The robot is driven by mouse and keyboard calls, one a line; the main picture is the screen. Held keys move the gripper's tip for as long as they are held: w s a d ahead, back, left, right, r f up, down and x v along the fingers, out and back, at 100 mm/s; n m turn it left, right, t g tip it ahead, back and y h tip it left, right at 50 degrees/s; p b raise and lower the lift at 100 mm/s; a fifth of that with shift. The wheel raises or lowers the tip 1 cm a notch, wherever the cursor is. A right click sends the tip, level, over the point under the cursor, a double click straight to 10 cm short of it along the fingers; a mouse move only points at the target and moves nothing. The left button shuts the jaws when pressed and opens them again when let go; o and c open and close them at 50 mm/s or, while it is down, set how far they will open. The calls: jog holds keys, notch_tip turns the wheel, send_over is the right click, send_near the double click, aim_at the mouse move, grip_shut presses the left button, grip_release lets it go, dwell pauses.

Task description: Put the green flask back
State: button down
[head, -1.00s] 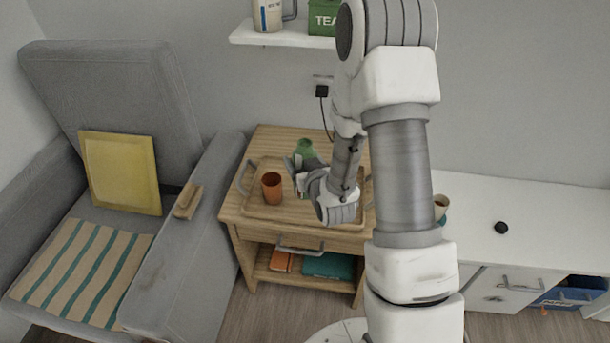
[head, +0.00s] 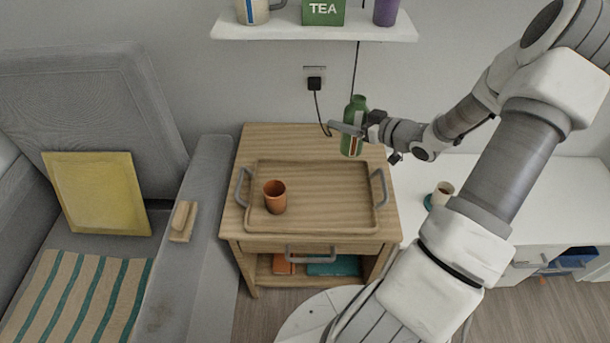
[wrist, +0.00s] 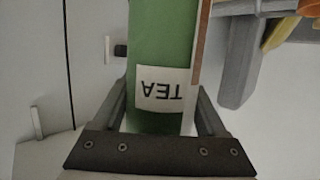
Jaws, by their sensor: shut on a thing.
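My gripper (head: 350,129) is shut on the green flask (head: 356,106) and holds it upright, in front of the wall at the back right of the wooden side table (head: 262,137). The flask appears raised clear of the tabletop. In the wrist view the green flask (wrist: 160,40) fills the space between my fingers, and its white TEA label reads upside down. A white and brown stripe runs along its side. My fingers hide part of its middle in the head view.
A wooden tray (head: 315,227) with grey handles holds an orange cup (head: 274,197); the rest of it is bare. A white shelf (head: 310,32) above carries a mug, a green TEA tin (head: 323,11) and a purple container. A sofa stands left, a white desk (head: 480,175) right.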

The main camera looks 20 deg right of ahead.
jog(key=shift+s+d, duration=0.1)
jog(key=shift+d, duration=0.25)
jog(key=shift+a+f, duration=0.15)
jog(key=shift+f, duration=0.05)
jog(key=shift+w+a+f+b, duration=0.45)
jog(key=shift+a+f+b, duration=0.7)
jog(key=shift+a+f, duration=0.65)
jog(key=shift+w+a+f+b, duration=0.4)
jog(key=shift+a+f+b, duration=0.7)
jog(key=shift+a+f, duration=0.7)
jog(key=shift+w+a+f+b, duration=0.45)
jog(key=shift+a+f+b, duration=0.7)
jog(key=shift+a+f, duration=0.6)
jog(key=shift+a+r, duration=0.1)
